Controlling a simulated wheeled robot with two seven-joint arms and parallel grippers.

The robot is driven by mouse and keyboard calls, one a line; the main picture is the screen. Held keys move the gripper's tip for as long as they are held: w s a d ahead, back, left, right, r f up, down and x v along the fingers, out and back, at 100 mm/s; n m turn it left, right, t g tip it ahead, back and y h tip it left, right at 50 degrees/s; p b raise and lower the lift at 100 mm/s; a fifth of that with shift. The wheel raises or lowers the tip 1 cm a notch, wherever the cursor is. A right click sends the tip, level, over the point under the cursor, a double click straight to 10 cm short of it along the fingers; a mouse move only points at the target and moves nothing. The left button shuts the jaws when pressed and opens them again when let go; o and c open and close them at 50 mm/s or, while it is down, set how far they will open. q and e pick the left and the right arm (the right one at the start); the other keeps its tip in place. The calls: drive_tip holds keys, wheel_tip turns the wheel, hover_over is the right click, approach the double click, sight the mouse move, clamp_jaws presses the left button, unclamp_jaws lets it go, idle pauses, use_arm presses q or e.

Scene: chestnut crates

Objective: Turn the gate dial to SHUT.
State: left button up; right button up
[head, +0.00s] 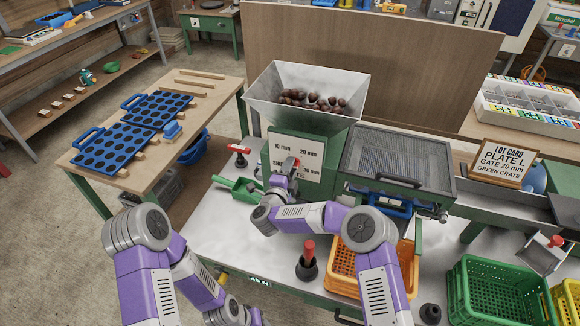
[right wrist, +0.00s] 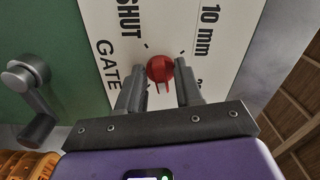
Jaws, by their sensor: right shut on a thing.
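The gate dial is a small red knob (right wrist: 160,68) on a white plate (right wrist: 125,12) lettered SHUT, 10 mm and GATE in the right wrist view. In the head view the plate (head: 311,158) is on the green front under the hopper, also lettered 20 mm and 30 mm. My right gripper (right wrist: 160,78) is shut on the dial, one finger on each side. In the head view my right gripper (head: 284,178) covers most of the dial. I cannot tell clearly which mark the dial points to.
A metal hopper (head: 270,85) holds brown chestnuts above the plate. A green scoop (head: 241,189) lies left of my right gripper. A red-handled black tool (head: 308,262) and an orange crate (head: 345,262) stand in front. A lot card (head: 502,162) reads PLATE L, GATE 20 mm, GREEN CRATE.

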drive_tip(key=shift+s+d+r+m+p, duration=0.15)
drive_tip(key=shift+m+p, duration=1)
drive_tip(key=shift+m, duration=4.2)
drive_tip(key=shift+w+d+f+m+p, duration=0.15)
drive_tip(key=shift+m+p, duration=1)
drive_tip(key=shift+m, duration=4.25)
drive_tip(key=shift+s+d+r+m+p, duration=0.15)
drive_tip(key=shift+m+p, duration=1)
drive_tip(key=shift+m, duration=4.2)
drive_tip(key=o, duration=0.7)
drive_tip(key=shift+c, duration=0.2)
